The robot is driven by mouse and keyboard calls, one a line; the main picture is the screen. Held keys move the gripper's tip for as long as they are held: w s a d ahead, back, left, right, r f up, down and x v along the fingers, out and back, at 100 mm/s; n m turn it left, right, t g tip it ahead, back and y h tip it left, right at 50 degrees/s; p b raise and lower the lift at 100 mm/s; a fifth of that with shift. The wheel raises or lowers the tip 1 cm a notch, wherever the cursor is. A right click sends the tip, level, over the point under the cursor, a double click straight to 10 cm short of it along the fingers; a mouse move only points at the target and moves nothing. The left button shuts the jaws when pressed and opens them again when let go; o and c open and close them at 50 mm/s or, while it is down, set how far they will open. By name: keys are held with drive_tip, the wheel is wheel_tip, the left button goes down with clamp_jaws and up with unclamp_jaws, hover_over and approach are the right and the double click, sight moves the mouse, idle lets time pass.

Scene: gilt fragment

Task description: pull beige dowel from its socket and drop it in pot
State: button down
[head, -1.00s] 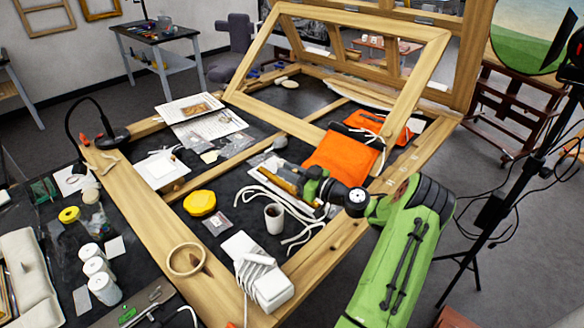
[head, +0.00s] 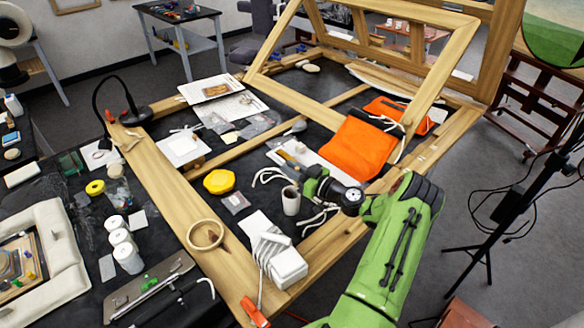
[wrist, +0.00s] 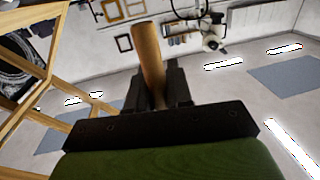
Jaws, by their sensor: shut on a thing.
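My gripper (wrist: 158,90) is shut on the beige dowel (wrist: 149,55), a smooth wooden rod that stands up between the dark fingers in the wrist view and leans slightly left. Its upper end is free. In the head view my gripper (head: 308,182) is over the black work surface, close to the upper right of a small white cup-like pot (head: 291,202). The pot stands upright with a dark opening. The dowel is not clearly made out in the head view, and I cannot pick out its socket.
A wooden frame (head: 180,190) surrounds the work area. An orange cloth (head: 357,149) lies behind my gripper. A yellow container (head: 219,182), white cords (head: 268,175) and a white block (head: 288,267) lie near the pot. A tilted wooden frame (head: 437,70) rises behind.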

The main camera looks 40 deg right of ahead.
drive_tip(key=c, duration=0.9)
unclamp_jaws()
drive_tip(key=shift+c, duration=0.2)
drive_tip(key=s+d+b, duration=0.2)
drive_tip(key=s+d, duration=0.1)
drive_tip(key=s, duration=1.2)
drive_tip(key=shift+s, duration=0.25)
